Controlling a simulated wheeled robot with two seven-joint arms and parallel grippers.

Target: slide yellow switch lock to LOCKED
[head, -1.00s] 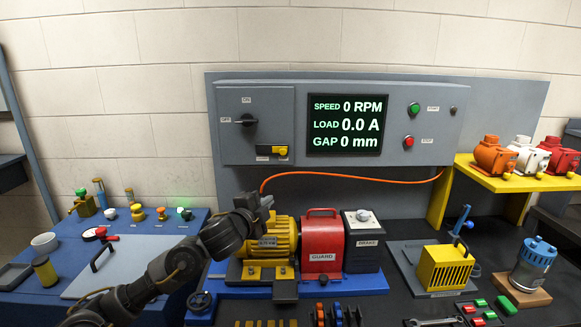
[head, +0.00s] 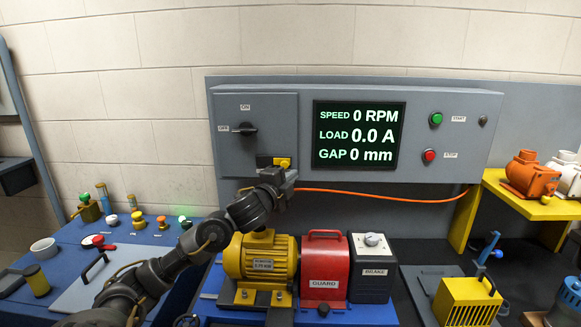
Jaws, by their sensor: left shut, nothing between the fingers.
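The yellow switch lock (head: 283,162) sits low on the grey switch box (head: 258,128), at the right end of its short dark track (head: 263,161). The labels under the lock are hidden behind my left gripper (head: 280,175). That gripper is shut and empty, just below and in front of the lock; I cannot tell whether it touches it. The black rotary switch (head: 245,129) above has its handle turned toward the OFF label on the left. My right gripper is out of view.
An orange cable (head: 390,193) runs right from behind my gripper. Below stand the yellow motor (head: 258,262), red guard (head: 323,265) and black brake box (head: 371,275). A display (head: 357,135) reads zero values, with green and red buttons to its right.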

